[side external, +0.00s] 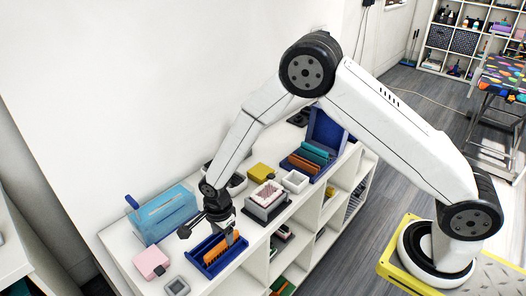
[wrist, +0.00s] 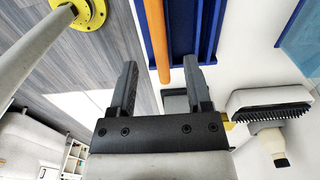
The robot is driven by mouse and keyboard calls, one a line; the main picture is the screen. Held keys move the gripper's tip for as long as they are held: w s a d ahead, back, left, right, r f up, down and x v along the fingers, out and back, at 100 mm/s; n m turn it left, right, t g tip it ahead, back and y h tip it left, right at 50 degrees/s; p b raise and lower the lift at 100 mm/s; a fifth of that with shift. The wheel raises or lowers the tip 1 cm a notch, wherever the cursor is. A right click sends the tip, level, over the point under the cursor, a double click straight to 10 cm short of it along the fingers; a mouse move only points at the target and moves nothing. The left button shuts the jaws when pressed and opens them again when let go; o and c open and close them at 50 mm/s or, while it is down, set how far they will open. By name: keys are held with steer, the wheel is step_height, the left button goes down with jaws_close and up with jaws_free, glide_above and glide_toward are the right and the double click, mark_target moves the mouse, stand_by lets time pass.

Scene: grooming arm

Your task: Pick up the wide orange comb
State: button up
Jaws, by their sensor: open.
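An orange comb (side external: 211,254) lies in a slotted blue tray (side external: 232,259) on the white shelf top. In the wrist view it is a long orange bar (wrist: 158,40) beside the blue tray wall (wrist: 202,30). My gripper (side external: 229,238) is over this tray, pointing down. In the wrist view its two fingers (wrist: 160,75) are apart, with the end of the orange bar between them. I cannot tell whether they touch it. The gripper hides part of the comb. A second orange piece (side external: 299,165) is in a blue holder (side external: 327,132) farther back, beside teal pieces.
A light-blue box (side external: 165,214) stands left of the tray. A pink box (side external: 151,262) and a grey square dish (side external: 176,287) are near the front. A stacked dark-and-white box (side external: 267,199) and a yellow block (side external: 261,172) stand behind. A black-bristled brush (wrist: 270,103) shows in the wrist view.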

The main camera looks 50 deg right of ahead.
mark_target(222, 242)
steer(key=shift+a+f, duration=0.15)
steer(key=shift+f, duration=1.05)
steer(key=shift+a+f, duration=0.1)
steer(key=shift+f, duration=1.1)
jaws_close()
